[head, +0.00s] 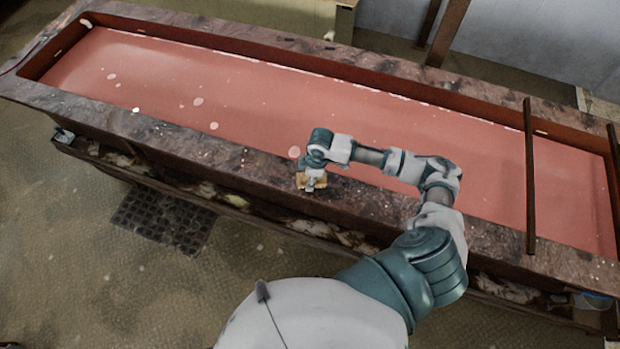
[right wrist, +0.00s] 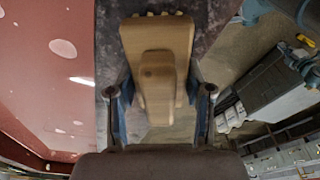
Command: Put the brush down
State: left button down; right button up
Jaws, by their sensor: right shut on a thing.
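The brush (head: 303,181) is a small tan block at the near rim of the long trough, in the middle of the head view. My right gripper (head: 313,183) is right above it and shut on it. In the right wrist view the brush (right wrist: 158,50) shows as a wooden block with a raised grip, and the fingers of my right gripper (right wrist: 158,98) are on either side of that grip. The brush is over the dark stone rim; I cannot tell whether it touches it. My left gripper is not in view.
The trough (head: 180,128) holds flat reddish liquid with pale round spots. Its broad stone rim is clear to the left of the brush. Rusty bars (head: 530,175) cross the trough at the right. A dark floor grate (head: 163,218) lies below the near side.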

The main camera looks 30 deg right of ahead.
jog(key=shift+f, duration=0.5)
jog(key=o, duration=1)
jog(key=shift+d, duration=0.1)
jog(key=r, duration=0.4)
jog(key=d+r, duration=0.1)
jog(key=r, duration=0.3)
jog(key=r+b, duration=0.1)
jog(key=r, duration=0.3)
jog(key=shift+s+d, duration=0.25)
jog(key=shift+s, duration=0.15)
